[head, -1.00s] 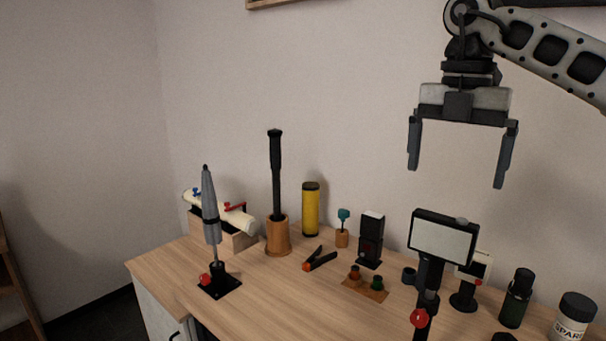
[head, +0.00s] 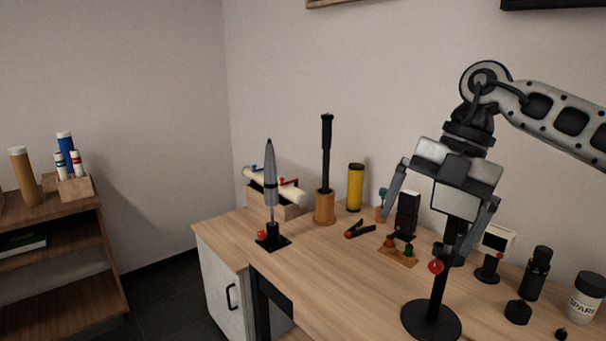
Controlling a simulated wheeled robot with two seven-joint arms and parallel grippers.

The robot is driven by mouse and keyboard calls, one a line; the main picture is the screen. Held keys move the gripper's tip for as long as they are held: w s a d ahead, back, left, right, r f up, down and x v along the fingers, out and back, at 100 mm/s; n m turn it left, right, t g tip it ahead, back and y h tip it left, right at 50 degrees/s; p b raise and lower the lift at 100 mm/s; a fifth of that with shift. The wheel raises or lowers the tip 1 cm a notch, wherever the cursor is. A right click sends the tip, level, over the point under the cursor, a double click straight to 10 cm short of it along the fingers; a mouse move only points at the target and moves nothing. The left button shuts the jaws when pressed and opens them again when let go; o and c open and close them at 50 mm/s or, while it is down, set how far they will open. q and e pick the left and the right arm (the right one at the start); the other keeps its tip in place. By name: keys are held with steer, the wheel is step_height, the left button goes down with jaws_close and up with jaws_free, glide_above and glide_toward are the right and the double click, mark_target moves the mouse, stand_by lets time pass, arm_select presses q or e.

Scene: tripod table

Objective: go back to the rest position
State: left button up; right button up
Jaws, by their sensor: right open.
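My right gripper (head: 429,236) hangs from my right arm, which comes in from the right. It is open and tilted, with its fingers pointing down over the wooden table (head: 345,262). A stand with a small pale screen (head: 455,203), a black pole and a round black base overlaps the gripper in the picture. The screen shows in front of the gripper's body, and I cannot tell how far apart they are. I see nothing gripped. My left gripper is not in view.
A grey rocket model (head: 270,172), a dark baton in a wooden holder (head: 325,208) and a yellow cylinder (head: 355,187) stand at the table's back left. Bottles and a white jar (head: 585,297) stand at right. A wooden shelf (head: 60,221) is at far left, with floor between.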

steer(key=s+a+f+y, duration=0.3)
steer(key=a+y, duration=0.3)
steer(key=a, duration=0.2)
steer(key=s+a+f+m+y, duration=0.1)
steer(key=s+a+f+y, duration=0.1)
steer(key=a+y, duration=0.45)
steer(key=s+a+f+y, duration=0.3)
steer(key=a+y, duration=0.2)
steer(key=a, duration=0.4)
steer(key=w+d+f+m+t+h, duration=0.1)
steer(key=d+f+m+t+h, duration=0.45)
steer(key=f+m+t, duration=0.45)
steer(key=w+d+f+m+t+h, duration=0.1)
steer(key=d+f+m+t+h, duration=0.6)
steer(key=m, duration=0.5)
steer(key=s+d+f+m+g+h, duration=0.2)
steer(key=s+d+f+h, duration=0.1)
steer(key=s+f, duration=0.4)
steer(key=s+d+f+m+g+h, duration=0.2)
steer(key=s+d+f+g, duration=0.1)
steer(key=s+f, duration=0.4)
steer(key=shift+d+m+h, duration=0.3)
steer(key=shift+d+h, duration=0.1)
steer(key=shift+d, duration=0.35)
